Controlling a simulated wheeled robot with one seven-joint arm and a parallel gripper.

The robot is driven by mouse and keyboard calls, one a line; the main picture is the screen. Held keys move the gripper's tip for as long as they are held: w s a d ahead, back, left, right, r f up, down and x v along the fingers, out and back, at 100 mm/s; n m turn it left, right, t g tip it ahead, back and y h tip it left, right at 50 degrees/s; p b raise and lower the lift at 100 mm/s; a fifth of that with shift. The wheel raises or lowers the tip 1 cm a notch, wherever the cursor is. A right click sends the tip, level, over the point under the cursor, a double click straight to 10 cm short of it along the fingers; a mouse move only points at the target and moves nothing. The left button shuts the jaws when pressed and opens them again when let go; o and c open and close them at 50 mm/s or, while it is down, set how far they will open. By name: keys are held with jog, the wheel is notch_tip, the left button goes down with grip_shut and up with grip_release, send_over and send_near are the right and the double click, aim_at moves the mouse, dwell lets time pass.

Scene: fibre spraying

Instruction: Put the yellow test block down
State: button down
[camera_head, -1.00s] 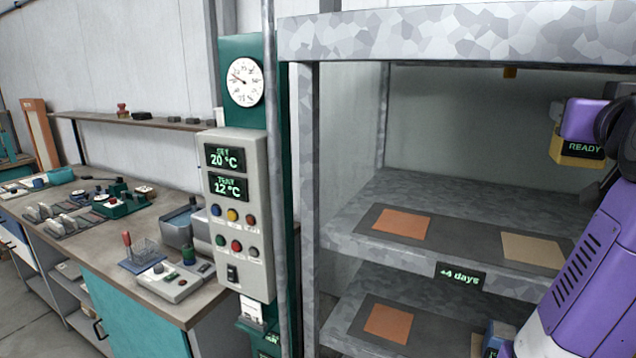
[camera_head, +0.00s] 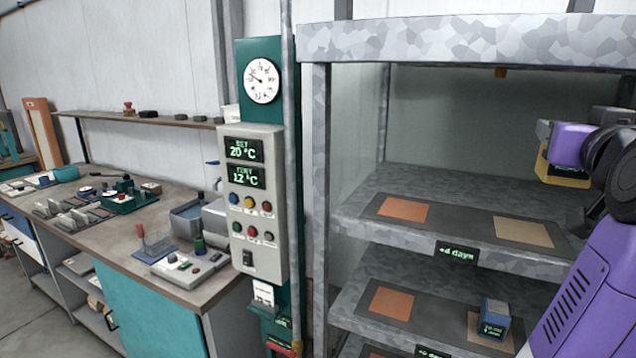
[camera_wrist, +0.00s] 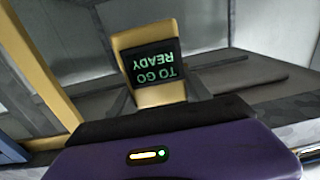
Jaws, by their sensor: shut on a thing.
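The yellow test block (camera_wrist: 147,40) is between the fingers of my gripper (camera_wrist: 160,95). In the head view the block (camera_head: 566,178) hangs at the right, partly hidden by the purple body of my gripper (camera_head: 552,158). It is in the air above the level of the upper shelf (camera_head: 440,187). That shelf has an orange pad (camera_head: 403,209) at left and a tan pad (camera_head: 523,233) at right, both bare.
A lower shelf holds another orange pad (camera_head: 392,303) and a blue block (camera_head: 494,318) with a display. A "+4 days" label (camera_head: 457,254) is on the upper shelf's front edge.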

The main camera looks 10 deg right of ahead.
jog(key=s+a+f+n+t+y, duration=0.1)
jog(key=a+f, duration=0.6)
jog(key=f, duration=1.3)
jog(key=s+a+f+n+t+y, duration=0.1)
jog(key=s+a+f+n+y, duration=0.2)
jog(key=f, duration=1.8)
jog(key=s+a+f+n+t+y, duration=0.1)
jog(key=s+a+f+y, duration=0.4)
jog(key=a+f, duration=0.8)
notch_tip(320, 180, down, 8)
jog(key=shift+s+a+n+y, duration=0.15)
jog(key=shift+s+n+y, duration=0.25)
jog(key=shift+s+n, duration=0.65)
jog(key=shift+s+m, duration=0.15)
jog(key=shift+m, duration=0.1)
jog(key=shift+f+b, duration=0.7)
